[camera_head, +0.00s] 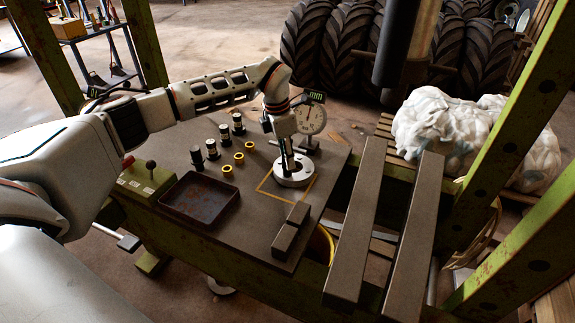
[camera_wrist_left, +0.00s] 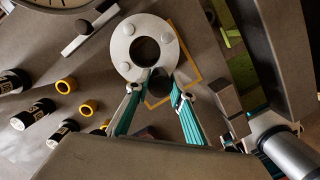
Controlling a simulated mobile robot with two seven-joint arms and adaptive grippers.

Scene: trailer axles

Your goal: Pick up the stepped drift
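A dark round piece (camera_wrist_left: 160,82), seen from above in the left wrist view, is possibly the stepped drift; its steps cannot be made out. It is at the edge of a pale metal flanged ring (camera_wrist_left: 125,52), which sits on the bench top in the head view (camera_head: 296,178). My left gripper (camera_wrist_left: 156,92) points down with teal-padded fingers apart, one on each side of the dark piece. I see no clear grip on it. In the head view the left gripper (camera_head: 284,163) is low over the ring and hides part of it. My right gripper is not in view.
Several black labelled cylinders (camera_head: 212,150) and gold rings (camera_head: 227,170) stand left of the gripper. A dial gauge (camera_head: 311,120) stands close behind it. A rusty tray (camera_head: 199,199), grey blocks (camera_head: 291,229), long grey bars (camera_head: 356,222) and green posts (camera_head: 519,106) surround the area.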

